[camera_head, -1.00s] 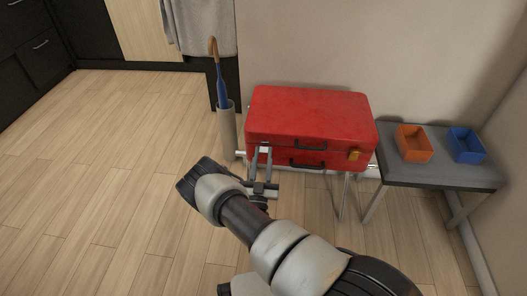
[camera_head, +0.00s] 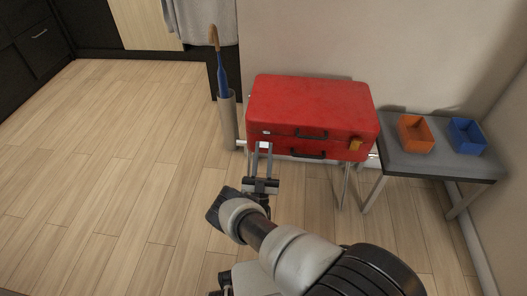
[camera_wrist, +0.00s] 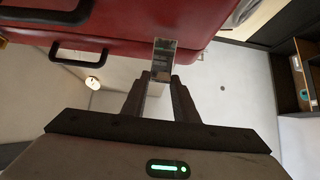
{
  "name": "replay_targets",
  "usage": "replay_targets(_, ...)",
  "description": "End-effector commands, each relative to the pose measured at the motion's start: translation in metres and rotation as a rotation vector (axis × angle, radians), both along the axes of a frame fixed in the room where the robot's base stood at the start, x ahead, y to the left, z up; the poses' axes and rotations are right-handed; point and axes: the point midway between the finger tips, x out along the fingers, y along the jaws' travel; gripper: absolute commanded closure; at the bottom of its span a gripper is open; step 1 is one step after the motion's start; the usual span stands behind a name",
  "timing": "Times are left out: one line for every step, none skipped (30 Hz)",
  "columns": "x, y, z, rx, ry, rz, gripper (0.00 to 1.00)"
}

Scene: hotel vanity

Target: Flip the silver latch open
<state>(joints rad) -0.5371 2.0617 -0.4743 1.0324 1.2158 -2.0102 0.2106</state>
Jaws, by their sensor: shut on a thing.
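A red suitcase (camera_head: 312,102) lies flat on a stand, its lid down. The silver latch (camera_head: 264,144) is at the left of its front face; it also shows in the wrist view (camera_wrist: 163,54) as a small metal plate. My gripper (camera_head: 263,150) is at the latch, pointing at the case front. In the wrist view my gripper (camera_wrist: 162,78) has its two fingers around the lower end of the latch, shut on it. The fingers hide part of the latch, and its exact angle is hard to tell. A gold latch (camera_head: 355,145) is at the right of the front.
Black handles (camera_head: 311,134) are on the case front. An umbrella (camera_head: 220,70) stands in a grey holder (camera_head: 228,119) at the left. A grey bench (camera_head: 446,165) at the right bears an orange box (camera_head: 415,134) and a blue box (camera_head: 466,137). The floor at left is clear.

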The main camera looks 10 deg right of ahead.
Motion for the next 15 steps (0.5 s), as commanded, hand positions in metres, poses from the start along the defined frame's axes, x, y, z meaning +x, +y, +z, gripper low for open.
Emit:
replay_targets(0.0002,-0.0002,0.0014,-0.001,-0.003,-0.001,0.96)
replay_targets(0.0003,-0.0002,0.0015,-0.001,-0.003,-0.001,0.96)
replay_targets(0.0004,-0.0001,0.0016,-0.001,-0.003,-0.001,0.96)
replay_targets(0.0004,-0.0001,0.0016,-0.001,-0.003,-0.001,0.96)
replay_targets(0.0005,-0.0002,0.0017,-0.001,-0.003,-0.001,0.72)
replay_targets(0.0005,-0.0002,0.0019,-0.001,-0.003,-0.001,0.65)
replay_targets(0.0006,-0.0001,0.0018,-0.001,-0.003,-0.001,0.6)
replay_targets(0.0005,-0.0001,0.0017,-0.001,-0.003,-0.001,0.55)
replay_targets(0.0005,-0.0001,0.0016,0.0,-0.003,-0.001,0.55)
replay_targets(0.0005,-0.0001,0.0016,-0.001,-0.002,0.0,0.55)
replay_targets(0.0005,-0.0001,0.0014,-0.001,-0.002,0.0,0.55)
replay_targets(0.0005,0.0,0.0014,-0.001,-0.002,0.0,0.55)
replay_targets(0.0005,0.0,0.0012,-0.001,-0.002,0.0,0.55)
replay_targets(0.0005,0.0,0.0012,0.0,-0.001,0.0,0.55)
replay_targets(0.0005,-0.0001,0.0011,0.0,-0.001,0.0,0.55)
